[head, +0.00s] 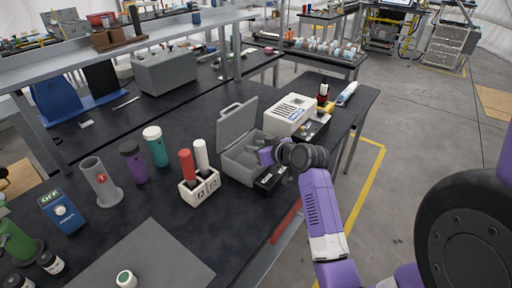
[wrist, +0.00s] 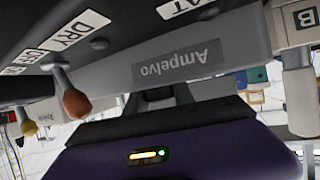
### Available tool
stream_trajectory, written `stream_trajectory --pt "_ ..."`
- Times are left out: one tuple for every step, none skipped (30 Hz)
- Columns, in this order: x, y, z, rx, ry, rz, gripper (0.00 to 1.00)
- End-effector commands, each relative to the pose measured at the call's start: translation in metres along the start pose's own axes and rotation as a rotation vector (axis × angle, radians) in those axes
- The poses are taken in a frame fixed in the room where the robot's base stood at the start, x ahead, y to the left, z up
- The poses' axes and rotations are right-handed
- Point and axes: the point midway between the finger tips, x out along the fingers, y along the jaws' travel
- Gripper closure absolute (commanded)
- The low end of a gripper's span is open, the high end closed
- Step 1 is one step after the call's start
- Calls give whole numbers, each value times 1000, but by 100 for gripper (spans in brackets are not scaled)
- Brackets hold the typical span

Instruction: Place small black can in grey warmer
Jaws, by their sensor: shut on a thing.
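In the head view two small dark cans with pale labels, one here (head: 51,263) and one cut off at the lower-left corner (head: 17,282), stand on the black bench. I cannot tell whether either is the task's can. A grey box with its lid raised (head: 236,126) may be the warmer; a grey upright cylinder on a round base (head: 97,178) stands left of it. My gripper (head: 267,156) is at the right side of the open box. In the wrist view its dark jaws (wrist: 160,96) are shut, against a grey face marked "Ampelvo" (wrist: 192,62); what they hold is hidden.
A rack with a red and a white tube (head: 200,188) stands left of the box, with purple (head: 133,163) and green (head: 155,147) bottles further left. A cream device (head: 291,113) stands behind my gripper.

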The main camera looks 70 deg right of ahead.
Motion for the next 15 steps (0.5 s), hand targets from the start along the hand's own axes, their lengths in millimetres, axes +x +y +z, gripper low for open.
stream_trajectory --pt "0 0 0 0 0 0 100" --pt "0 0 0 0 0 0 100" --pt "0 0 0 0 0 0 100" --pt "0 0 0 0 0 0 100" --pt "0 0 1 0 0 0 100" --pt "1 0 2 0 0 0 100" --pt "2 0 3 0 0 0 100" --pt "2 0 4 0 0 0 100" --pt "2 0 5 0 -1 -1 100" --pt "3 0 6 0 -1 0 100" --pt "3 0 7 0 -1 -1 100" --pt "4 0 8 1 -2 -1 100" --pt "4 0 9 1 -3 -1 100" --pt "5 0 10 2 -3 -1 100" --pt "5 0 12 2 -5 -1 100"
